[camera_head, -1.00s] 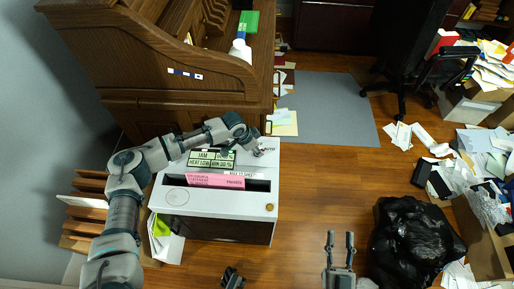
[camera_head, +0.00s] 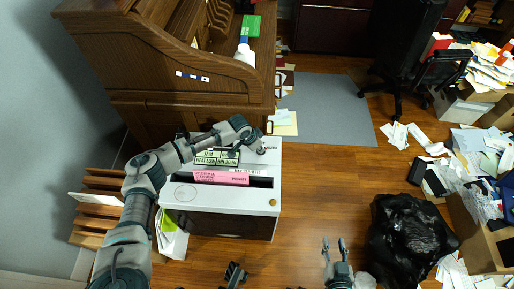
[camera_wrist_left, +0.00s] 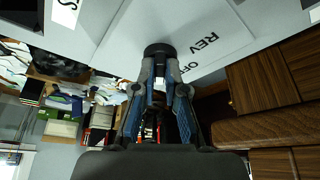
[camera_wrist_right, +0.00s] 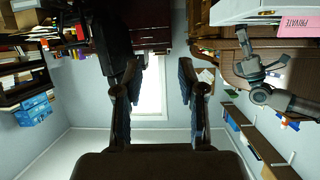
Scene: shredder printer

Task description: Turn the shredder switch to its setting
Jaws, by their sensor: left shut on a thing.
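The white shredder (camera_head: 262,200) stands in front of the wooden desk, with a pink sheet (camera_head: 222,178) across its slot and a label panel behind it. My left gripper (camera_head: 262,150) is at the shredder's back right corner. In the left wrist view, its fingers (camera_wrist_left: 160,75) are closed on the round black switch knob (camera_wrist_left: 159,49), next to the printed words REV and OFF. The fingers cover part of the knob and lettering, so I cannot tell its setting. My right gripper (camera_head: 334,250) is open and empty above the floor; its spread fingers also show in the right wrist view (camera_wrist_right: 160,85).
The wooden desk (camera_head: 190,50) rises close behind the shredder. A wooden rack (camera_head: 95,205) stands to its left. A black trash bag (camera_head: 410,240) and heaps of paper (camera_head: 485,150) are at the right. The floor right of the shredder is mostly clear.

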